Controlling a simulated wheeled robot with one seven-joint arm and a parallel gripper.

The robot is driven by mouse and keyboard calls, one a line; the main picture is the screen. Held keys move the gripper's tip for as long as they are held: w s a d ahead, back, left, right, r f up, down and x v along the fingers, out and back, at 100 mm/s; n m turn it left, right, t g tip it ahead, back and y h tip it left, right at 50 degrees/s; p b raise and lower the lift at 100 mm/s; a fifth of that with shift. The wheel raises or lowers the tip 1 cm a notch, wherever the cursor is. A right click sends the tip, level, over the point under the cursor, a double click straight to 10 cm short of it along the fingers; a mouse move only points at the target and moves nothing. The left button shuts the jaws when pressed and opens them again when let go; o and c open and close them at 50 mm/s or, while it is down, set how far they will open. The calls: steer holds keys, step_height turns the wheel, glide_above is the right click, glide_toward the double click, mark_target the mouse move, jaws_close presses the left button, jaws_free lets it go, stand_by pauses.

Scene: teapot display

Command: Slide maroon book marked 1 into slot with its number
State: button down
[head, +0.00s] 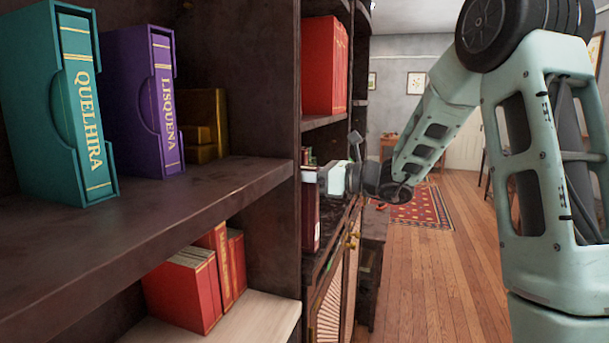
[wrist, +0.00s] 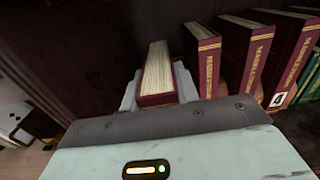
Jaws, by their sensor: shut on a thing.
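A maroon book (wrist: 158,76) with pale page edges stands between the fingers of my gripper (wrist: 157,88) in the wrist view. The fingers are shut on its two sides. Its number is not visible. To its right stand other maroon books with gold lettering (wrist: 207,62), with gaps between them; one bears a white label reading 4 (wrist: 278,99). In the head view my gripper (head: 318,178) is at the shelf's middle bay, and a maroon book (head: 311,218) shows just below it. The slot markings are hidden or too small to read.
Green books (wrist: 300,70) stand at the far right in the wrist view. In the head view, a dark upright panel (head: 262,90) separates the near bay, with teal (head: 62,100) and purple (head: 145,100) books, from my gripper. Open floor (head: 430,270) lies to the right.

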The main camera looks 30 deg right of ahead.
steer(key=b+x, duration=0.1)
steer(key=x, duration=0.8)
steer(key=shift+b, duration=0.4)
stand_by(3.0)
steer(key=c, duration=1)
jaws_free()
steer(key=shift+w+a+r, duration=0.1)
steer(key=shift+a, duration=0.05)
steer(key=shift+o, duration=0.2)
steer(key=b+v, duration=0.6)
steer(key=v, duration=1.1)
steer(key=shift+d, duration=0.25)
